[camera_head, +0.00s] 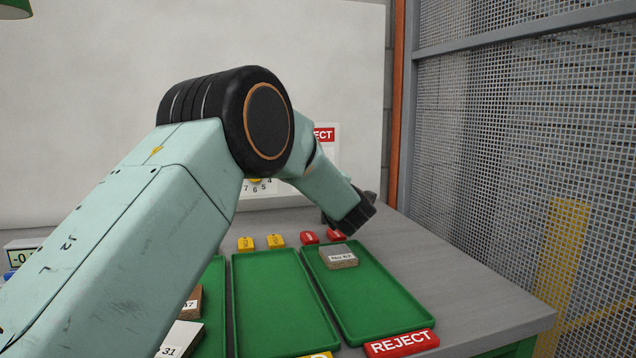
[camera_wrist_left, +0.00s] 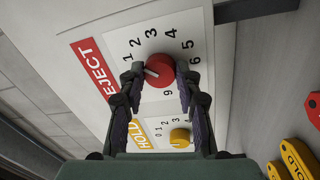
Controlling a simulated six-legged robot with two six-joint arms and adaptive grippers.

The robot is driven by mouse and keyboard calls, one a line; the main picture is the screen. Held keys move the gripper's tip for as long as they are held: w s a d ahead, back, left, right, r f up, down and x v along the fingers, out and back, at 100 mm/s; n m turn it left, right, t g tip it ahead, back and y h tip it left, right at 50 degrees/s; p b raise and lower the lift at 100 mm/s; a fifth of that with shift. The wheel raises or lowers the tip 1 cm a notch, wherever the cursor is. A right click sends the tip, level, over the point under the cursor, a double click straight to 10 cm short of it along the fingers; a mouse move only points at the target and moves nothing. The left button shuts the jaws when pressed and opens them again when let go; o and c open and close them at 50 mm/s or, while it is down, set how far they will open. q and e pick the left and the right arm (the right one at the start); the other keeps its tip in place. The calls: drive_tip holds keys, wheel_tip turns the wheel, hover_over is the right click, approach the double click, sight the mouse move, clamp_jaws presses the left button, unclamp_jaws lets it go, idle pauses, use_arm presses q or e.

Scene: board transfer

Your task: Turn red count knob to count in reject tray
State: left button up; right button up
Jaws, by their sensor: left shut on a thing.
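The red count knob (camera_wrist_left: 158,68) sits on the white REJECT panel (camera_wrist_left: 185,35) in the left wrist view, ringed by printed numbers. My left gripper (camera_wrist_left: 160,82) is shut on it, one finger on each side. A pale pointer mark on the knob faces left in that view; the left finger hides some numbers, so I cannot tell the exact setting. In the head view my left arm covers the knob, and the left gripper (camera_head: 352,212) is at the panel. The green reject tray (camera_head: 385,300) holds one labelled block (camera_head: 338,257) near its far end. My right gripper is not in view.
A yellow HOLD knob (camera_wrist_left: 180,137) is beside the red one. Red tags (camera_head: 309,238) and yellow tags (camera_head: 246,243) lie behind the trays. The middle green tray (camera_head: 280,305) shows no block. A mesh fence (camera_head: 520,130) stands at the right.

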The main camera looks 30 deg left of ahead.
use_arm(q)
drive_tip(key=shift+r+n+b, duration=0.15)
drive_tip(key=shift+n+b, duration=0.35)
drive_tip(key=shift+n, duration=0.5)
drive_tip(key=shift+y, duration=0.3)
drive_tip(key=o, duration=1.2)
drive_tip(key=shift+w, duration=0.1)
drive_tip(key=shift+c, duration=0.2)
drive_tip(key=shift+g, duration=0.3)
drive_tip(key=v, duration=1.2)
